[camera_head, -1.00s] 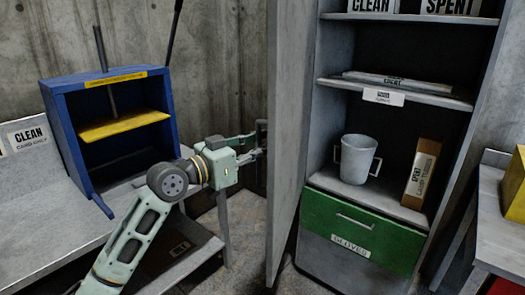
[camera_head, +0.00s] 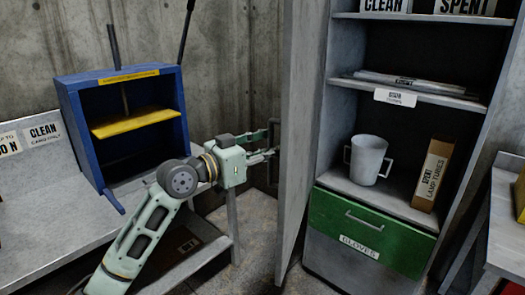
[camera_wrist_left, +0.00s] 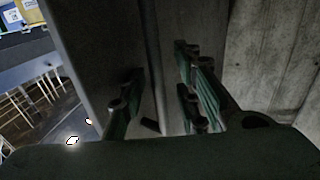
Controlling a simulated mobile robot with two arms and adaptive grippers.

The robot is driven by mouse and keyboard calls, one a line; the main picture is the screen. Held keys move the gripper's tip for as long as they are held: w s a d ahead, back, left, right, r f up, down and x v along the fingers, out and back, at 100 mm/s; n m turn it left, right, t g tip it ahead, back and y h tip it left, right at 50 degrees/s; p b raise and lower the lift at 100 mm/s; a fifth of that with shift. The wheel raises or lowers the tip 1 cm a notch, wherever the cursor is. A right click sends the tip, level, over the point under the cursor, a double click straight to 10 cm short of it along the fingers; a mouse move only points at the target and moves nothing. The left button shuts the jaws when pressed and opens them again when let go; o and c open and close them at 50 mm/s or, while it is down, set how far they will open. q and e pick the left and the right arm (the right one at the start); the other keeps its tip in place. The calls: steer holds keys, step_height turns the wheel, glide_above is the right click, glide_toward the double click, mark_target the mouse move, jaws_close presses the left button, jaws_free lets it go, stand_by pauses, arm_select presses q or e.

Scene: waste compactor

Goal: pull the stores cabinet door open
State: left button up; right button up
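The stores cabinet door (camera_head: 300,120) stands wide open, swung out at the left of the cabinet (camera_head: 336,110) and seen nearly edge-on. Its shelves and the green drawer (camera_head: 370,230) are exposed. My left gripper (camera_head: 273,146) is at the outer face of the door, by a grey upright handle (camera_head: 274,178). In the left wrist view its fingers (camera_wrist_left: 160,100) are apart, one on each side of a dark upright bar (camera_wrist_left: 153,60) that looks like the handle. A clear gap shows, so I see no grip on it. My right gripper is not in view.
A blue box with a yellow shelf (camera_head: 120,125) stands on the grey bench (camera_head: 40,220) at left. A white two-handled mug (camera_head: 368,160) and a lamp-tubes carton (camera_head: 432,175) are on a cabinet shelf. The concrete wall (camera_head: 235,60) is behind my gripper.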

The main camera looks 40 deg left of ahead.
arm_select(q)
steer(key=v, duration=1.2)
steer(key=shift+c, duration=0.4)
